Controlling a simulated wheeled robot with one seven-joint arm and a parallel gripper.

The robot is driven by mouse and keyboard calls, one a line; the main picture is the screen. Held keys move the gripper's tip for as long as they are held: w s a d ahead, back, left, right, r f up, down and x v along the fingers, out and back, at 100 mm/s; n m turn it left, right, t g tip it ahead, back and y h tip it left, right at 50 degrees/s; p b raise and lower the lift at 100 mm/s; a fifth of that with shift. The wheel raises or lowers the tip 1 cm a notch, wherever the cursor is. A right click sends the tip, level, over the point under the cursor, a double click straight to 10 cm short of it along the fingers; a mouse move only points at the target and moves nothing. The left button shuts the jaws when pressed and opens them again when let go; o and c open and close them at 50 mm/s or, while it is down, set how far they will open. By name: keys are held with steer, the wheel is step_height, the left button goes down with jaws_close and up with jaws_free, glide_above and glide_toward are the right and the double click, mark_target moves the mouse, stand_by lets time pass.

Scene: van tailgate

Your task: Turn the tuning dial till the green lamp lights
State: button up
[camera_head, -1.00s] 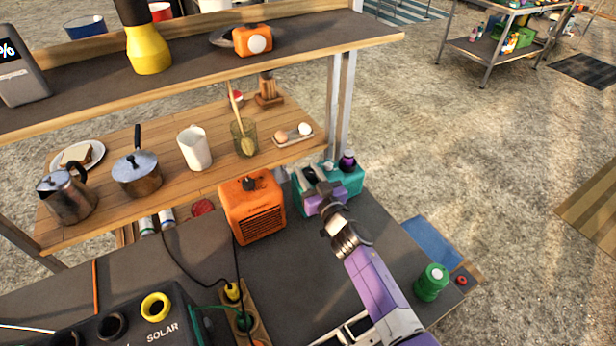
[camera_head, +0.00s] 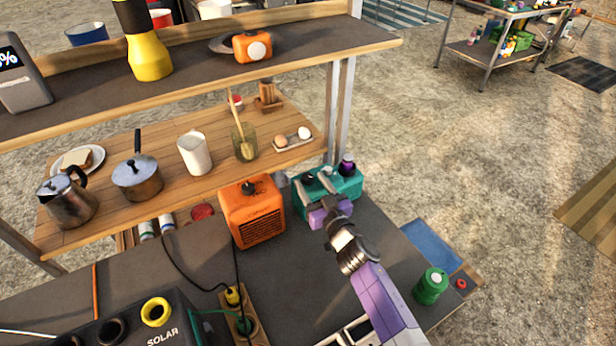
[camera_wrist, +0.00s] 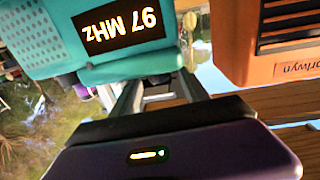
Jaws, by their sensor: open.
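The teal radio (camera_head: 350,186) stands at the far edge of the grey counter. It fills the top left of the wrist view upside down, its display (camera_wrist: 122,24) reading 97 MHz. A purple knob (camera_head: 347,162) and a dark round part (camera_head: 308,181) show on its top; I cannot tell which is the tuning dial. My gripper (camera_head: 317,177) is open, its fingers reaching over the near top of the radio. Its fingers also show in the wrist view (camera_wrist: 155,92) below the radio. Contact with a knob cannot be told. No lit green lamp is visible on the radio.
An orange grilled box (camera_head: 256,212) stands close left of the radio, near my gripper. The wooden shelf (camera_head: 95,215) with kitchenware is behind. A green can (camera_head: 430,286) stands at the right. Cables and a power strip (camera_head: 240,305) lie in front.

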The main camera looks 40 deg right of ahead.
steer(key=v, duration=0.4)
steer(key=shift+s+a, duration=0.15)
steer(key=shift+s, duration=0.2)
steer(key=s+a+n+y, duration=0.2)
steer(key=s+a+y, duration=0.2)
steer(key=s+a, duration=1.3)
steer(key=s+a+r+n+g+y, duration=0.1)
steer(key=s+a+r, duration=0.1)
steer(key=s+r, duration=0.3)
steer(key=s+a+r+n+g+y, duration=0.1)
steer(key=s+a+r, duration=0.2)
steer(key=s, duration=0.8)
step_height(320, 180, up, 3)
steer(key=shift+f, duration=0.1)
